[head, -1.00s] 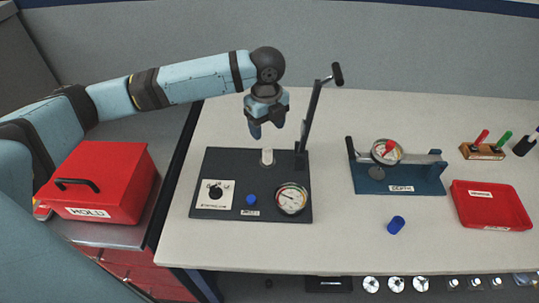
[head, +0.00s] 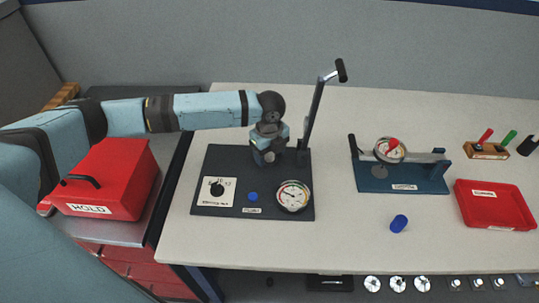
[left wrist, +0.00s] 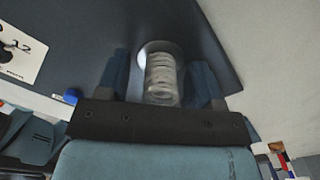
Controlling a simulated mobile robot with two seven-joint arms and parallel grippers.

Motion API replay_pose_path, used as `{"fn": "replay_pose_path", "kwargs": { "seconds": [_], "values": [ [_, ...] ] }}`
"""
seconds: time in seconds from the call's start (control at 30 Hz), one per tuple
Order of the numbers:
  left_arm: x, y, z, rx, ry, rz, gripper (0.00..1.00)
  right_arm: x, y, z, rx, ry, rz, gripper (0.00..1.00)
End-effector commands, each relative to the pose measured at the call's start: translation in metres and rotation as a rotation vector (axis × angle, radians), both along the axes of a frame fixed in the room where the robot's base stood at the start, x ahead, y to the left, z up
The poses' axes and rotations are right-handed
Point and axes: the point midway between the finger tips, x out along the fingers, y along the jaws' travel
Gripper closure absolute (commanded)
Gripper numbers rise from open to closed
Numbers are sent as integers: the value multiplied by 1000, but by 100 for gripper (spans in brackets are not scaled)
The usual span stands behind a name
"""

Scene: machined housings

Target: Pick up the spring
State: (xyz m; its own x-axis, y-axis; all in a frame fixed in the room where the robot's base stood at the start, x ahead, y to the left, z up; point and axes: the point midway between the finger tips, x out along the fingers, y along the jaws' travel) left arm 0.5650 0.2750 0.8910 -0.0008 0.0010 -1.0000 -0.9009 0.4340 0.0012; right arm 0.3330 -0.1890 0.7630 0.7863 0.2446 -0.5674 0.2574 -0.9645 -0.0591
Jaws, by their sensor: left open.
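The spring (left wrist: 161,78) is a pale, coiled cylinder standing on a light round seat of the dark test plate (head: 222,165). In the left wrist view it stands between the two blue fingers of my left gripper (left wrist: 160,66), with a finger on each side. The fingers are open and look apart from it. In the head view my left gripper (head: 268,156) is low over the back right of the plate, beside the upright lever (head: 316,105). There the gripper largely hides the spring. My right gripper is not in view.
The plate carries a dial gauge (head: 293,195), a blue button (head: 253,196) and a knob panel (head: 216,191). A second blue gauge fixture (head: 425,180), a loose blue cylinder (head: 399,223) and a red tray (head: 493,205) are to the right. A red HOLD box (head: 110,180) is left.

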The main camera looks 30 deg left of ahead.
Motion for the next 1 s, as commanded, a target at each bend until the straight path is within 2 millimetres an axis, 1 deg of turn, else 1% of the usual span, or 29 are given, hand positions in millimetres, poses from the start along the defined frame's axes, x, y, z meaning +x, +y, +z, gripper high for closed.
{"fn": "replay_pose_path", "kwargs": {
  "seconds": [0.1, 0.13, 0.17, 0.2, 0.27, 0.3, 0.37, 0.63, 0.73, 0.87, 0.97, 1.0],
  "values": [
    [0, 0, 1, 0, -1, 0, 39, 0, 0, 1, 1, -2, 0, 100],
    [0, 0, 1, 0, -1, 0, 41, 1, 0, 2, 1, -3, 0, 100],
    [0, 0, 1, 0, -1, 0, 48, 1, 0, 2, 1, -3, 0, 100],
    [0, 0, 1, 0, -1, 0, 58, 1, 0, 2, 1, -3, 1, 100],
    [0, 0, 1, 0, -1, 0, 71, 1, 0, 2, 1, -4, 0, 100],
    [0, 0, 1, 0, -1, 0, 80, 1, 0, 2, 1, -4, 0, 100],
    [0, 0, 1, 0, -1, 0, 93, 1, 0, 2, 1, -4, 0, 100],
    [0, 0, 2, 0, -1, 0, 93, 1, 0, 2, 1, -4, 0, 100],
    [1, 0, 9, -2, -2, 0, 93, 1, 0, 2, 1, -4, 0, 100],
    [1, 0, 31, -2, -5, 0, 93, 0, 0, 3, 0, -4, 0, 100],
    [1, 0, 57, -3, -5, -1, 93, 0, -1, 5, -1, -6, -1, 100],
    [1, 0, 69, -3, -5, -2, 93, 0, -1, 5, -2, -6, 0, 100]
  ]
}}
